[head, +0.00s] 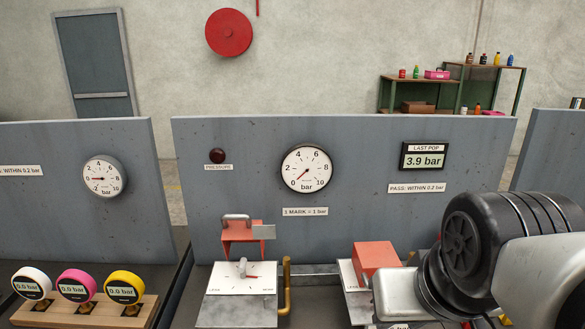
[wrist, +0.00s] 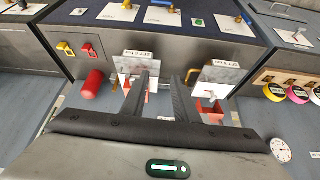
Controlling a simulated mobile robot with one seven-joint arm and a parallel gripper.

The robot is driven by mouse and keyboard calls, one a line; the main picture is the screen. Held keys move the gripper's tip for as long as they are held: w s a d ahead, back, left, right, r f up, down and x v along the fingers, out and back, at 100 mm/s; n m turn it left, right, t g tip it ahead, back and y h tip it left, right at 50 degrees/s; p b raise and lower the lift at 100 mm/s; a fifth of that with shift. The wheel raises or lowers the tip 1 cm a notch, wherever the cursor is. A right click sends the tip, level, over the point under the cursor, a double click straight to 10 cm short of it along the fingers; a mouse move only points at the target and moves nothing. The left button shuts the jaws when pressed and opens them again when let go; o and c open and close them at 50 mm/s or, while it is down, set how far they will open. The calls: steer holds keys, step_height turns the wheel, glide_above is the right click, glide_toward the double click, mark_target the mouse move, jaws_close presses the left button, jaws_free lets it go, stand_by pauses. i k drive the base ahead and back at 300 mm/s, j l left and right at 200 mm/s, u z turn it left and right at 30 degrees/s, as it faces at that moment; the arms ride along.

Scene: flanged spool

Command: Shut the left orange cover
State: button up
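The left orange cover (head: 243,240) stands raised behind a white dial plate (head: 222,278) in the head view, with a grey handle at its top. The plate and its knob (head: 243,268) are exposed. A second orange cover (head: 377,257) stands further right, partly behind my arm. The wrist view looks from the opposite side, so the left cover (wrist: 211,111) shows right of my fingers there. My gripper (wrist: 161,78) is open and empty, its fingers spread between the two plates and apart from the left cover. My fingers are not visible in the head view.
A brass pipe (head: 287,284) rises just right of the left plate. A grey panel with a pressure gauge (head: 306,168) and a display (head: 423,156) stands behind. Coloured gauges (head: 77,285) sit in a wooden rack at left. The air above the left plate is clear.

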mark_target(240, 228)
steer(key=j+u, duration=0.1)
steer(key=j, duration=1.3)
